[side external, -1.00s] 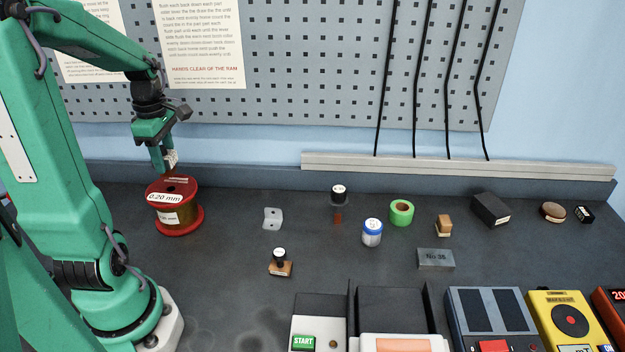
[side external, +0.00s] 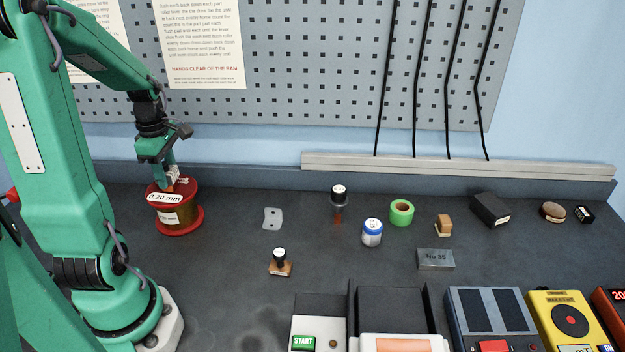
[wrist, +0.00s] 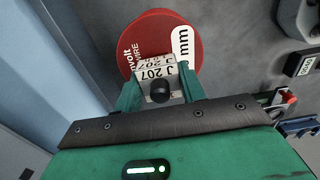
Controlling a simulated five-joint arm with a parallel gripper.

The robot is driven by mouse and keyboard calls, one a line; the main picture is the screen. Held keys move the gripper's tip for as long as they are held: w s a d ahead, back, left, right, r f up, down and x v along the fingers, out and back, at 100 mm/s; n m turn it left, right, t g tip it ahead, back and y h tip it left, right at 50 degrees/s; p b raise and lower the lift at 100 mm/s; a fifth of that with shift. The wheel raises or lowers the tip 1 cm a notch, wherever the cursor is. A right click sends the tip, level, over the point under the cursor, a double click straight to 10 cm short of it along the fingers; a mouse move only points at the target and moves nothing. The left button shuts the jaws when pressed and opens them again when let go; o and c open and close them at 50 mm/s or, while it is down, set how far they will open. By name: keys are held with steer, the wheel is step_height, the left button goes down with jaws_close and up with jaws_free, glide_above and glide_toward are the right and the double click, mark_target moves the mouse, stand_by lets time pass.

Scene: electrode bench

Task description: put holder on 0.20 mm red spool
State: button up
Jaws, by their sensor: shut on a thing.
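The red spool (side external: 178,219) marked 0.20 mm stands upright on the bench at the left, and its red top flange (wrist: 162,29) fills the upper middle of the wrist view. My gripper (side external: 172,183) is right over the top of the spool. It is shut on the holder (wrist: 157,72), a small pale block with a "J 207" label and a dark round knob. In the side view the holder (side external: 174,174) is small and partly hidden by the fingers. It is at the spool's top flange; I cannot tell whether it touches.
A grey bracket (side external: 272,218), a wooden-based stamp (side external: 280,263), a blue-lidded jar (side external: 372,232) and green tape (side external: 401,212) stand to the right. Boxed devices (side external: 492,325) line the front right. The bench between spool and bracket is clear.

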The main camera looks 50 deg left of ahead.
mark_target(164, 163)
steer(key=shift+f, duration=0.1)
steer(key=o, duration=1.3)
step_height(164, 163, up, 12)
steer(key=shift+r, duration=0.15)
stand_by(0.4)
